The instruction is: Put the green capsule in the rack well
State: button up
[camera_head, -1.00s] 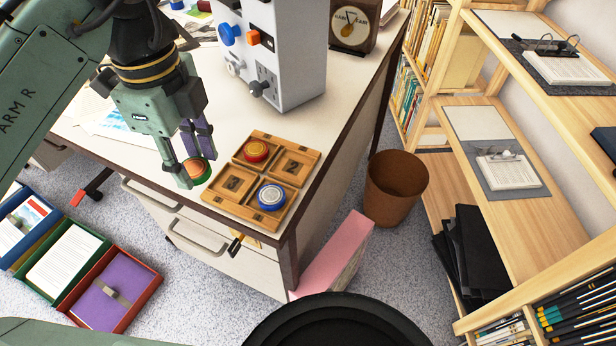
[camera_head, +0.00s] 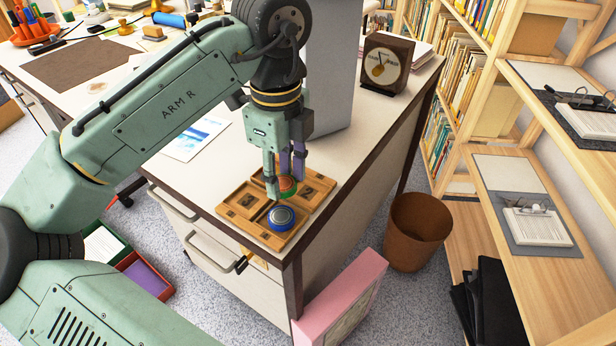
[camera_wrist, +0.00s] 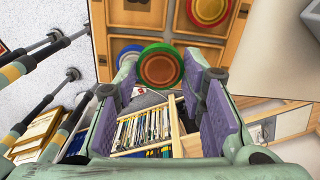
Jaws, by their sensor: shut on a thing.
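The green capsule (camera_head: 287,186), with a green rim and orange-red top, is between my gripper's fingers (camera_head: 284,182). My gripper is shut on it; the wrist view shows the capsule (camera_wrist: 160,66) at the fingertips (camera_wrist: 164,74). The wooden rack (camera_head: 250,228) lies on the desk corner, with the capsule over its middle in the head view. I cannot tell its exact height or whether it touches the rack. A blue capsule (camera_head: 282,217) sits in the near well. A red capsule (camera_wrist: 208,8) sits in another well, hidden by my gripper in the head view.
A clock (camera_head: 386,64) and a grey apparatus (camera_head: 331,60) stand behind the rack. The desk's edge is close beside the rack. A brown bin (camera_head: 418,232) and a pink box (camera_head: 340,300) stand on the floor. Shelves are at right.

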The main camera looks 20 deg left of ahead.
aim_at(308, 193)
jog(key=w, duration=0.1)
jog(key=w+d, duration=0.2)
jog(key=shift+w+d+f, duration=0.15)
jog(key=shift+w+d, duration=0.1)
jog(key=shift+w, duration=0.15)
jog(key=shift+w+d+f, duration=0.1)
jog(key=shift+w+f, duration=0.05)
jog(key=shift+f, duration=1.65)
jog(key=shift+f, duration=0.2)
jog(key=o, duration=1.1)
jog(key=shift+r, duration=0.15)
notch_tip(308, 193, up, 12)
jog(key=shift+r+p, duration=0.1)
jog(key=shift+p, duration=0.4)
